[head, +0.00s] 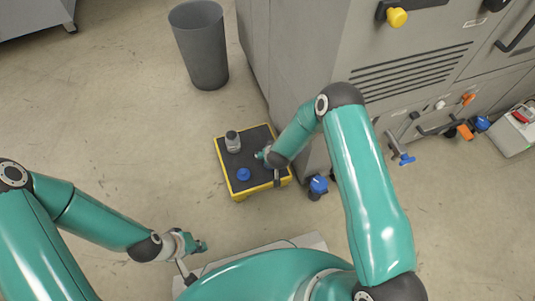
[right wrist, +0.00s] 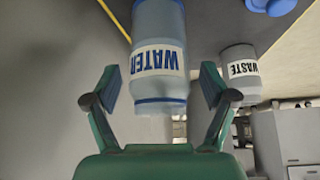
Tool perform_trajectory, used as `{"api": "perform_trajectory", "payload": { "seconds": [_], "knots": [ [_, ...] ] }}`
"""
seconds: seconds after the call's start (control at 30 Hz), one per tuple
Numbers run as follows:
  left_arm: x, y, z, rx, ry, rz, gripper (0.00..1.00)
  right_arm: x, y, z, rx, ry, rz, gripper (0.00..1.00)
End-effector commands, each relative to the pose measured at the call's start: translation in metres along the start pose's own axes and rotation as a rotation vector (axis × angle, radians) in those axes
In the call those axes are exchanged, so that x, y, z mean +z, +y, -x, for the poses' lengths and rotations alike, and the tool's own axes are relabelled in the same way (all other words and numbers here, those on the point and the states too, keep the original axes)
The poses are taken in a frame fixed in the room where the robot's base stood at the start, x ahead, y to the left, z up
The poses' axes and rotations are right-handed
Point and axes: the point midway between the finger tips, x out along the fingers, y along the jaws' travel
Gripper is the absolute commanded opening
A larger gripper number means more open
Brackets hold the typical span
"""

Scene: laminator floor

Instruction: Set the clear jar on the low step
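The clear jar (right wrist: 160,95), with blue bands and a white WATER label that looks upside down, is between the fingers of my right gripper (right wrist: 160,76) in the right wrist view. Gaps show on both sides, so the fingers are open around it. In the head view my right gripper (head: 269,160) is over the right part of the low step (head: 241,197), which has a yellow rim and dark top. I cannot tell which head-view object is the clear jar. My left gripper (head: 190,246) is away from the step at lower left; its fingers are unclear.
A pale jar with a dark cap (head: 232,142) and a small blue round item (head: 244,174) are on the step. A blue-topped item (head: 318,186) is on the floor beside the machine (head: 300,50). A grey bin (head: 200,45) stands behind.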

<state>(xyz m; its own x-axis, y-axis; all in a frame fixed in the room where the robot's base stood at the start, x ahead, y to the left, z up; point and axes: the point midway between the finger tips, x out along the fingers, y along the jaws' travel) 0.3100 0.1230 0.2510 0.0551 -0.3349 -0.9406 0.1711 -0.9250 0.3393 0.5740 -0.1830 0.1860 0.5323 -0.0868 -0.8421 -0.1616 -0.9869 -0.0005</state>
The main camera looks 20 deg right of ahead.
Motion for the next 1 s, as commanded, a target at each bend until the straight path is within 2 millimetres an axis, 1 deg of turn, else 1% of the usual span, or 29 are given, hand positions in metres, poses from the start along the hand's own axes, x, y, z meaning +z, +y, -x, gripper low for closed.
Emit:
{"api": "perform_trajectory", "payload": {
  "seconds": [0.23, 0.37, 0.47, 0.7, 0.8, 0.93, 1.0],
  "knots": [
    [0.000, 0.001, 0.002, 0.000, 0.000, 0.000, 0.00, -0.001, 0.000, 0.003, 0.000, 0.000, 0.001, 0.84],
    [0.000, 0.003, 0.008, 0.000, 0.000, 0.000, 0.00, -0.003, -0.001, 0.015, -0.001, 0.000, 0.002, 0.84],
    [0.000, 0.005, 0.015, 0.000, 0.000, 0.000, 0.00, -0.003, -0.001, 0.032, -0.002, 0.000, 0.003, 0.84],
    [0.000, 0.012, 0.034, 0.000, 0.000, 0.000, 0.00, -0.004, -0.001, 0.081, -0.001, 0.000, 0.002, 0.84],
    [0.000, 0.014, 0.039, 0.000, 0.000, 0.000, 0.00, -0.003, -0.001, 0.099, -0.002, 0.000, 0.003, 0.84],
    [0.000, 0.016, 0.043, 0.000, 0.000, 0.000, 0.00, -0.002, -0.001, 0.114, -0.002, 0.000, 0.003, 0.84],
    [0.000, 0.016, 0.044, 0.000, 0.000, 0.000, 0.00, 0.002, -0.001, 0.120, -0.010, -0.010, 0.000, 0.84]
  ]
}}
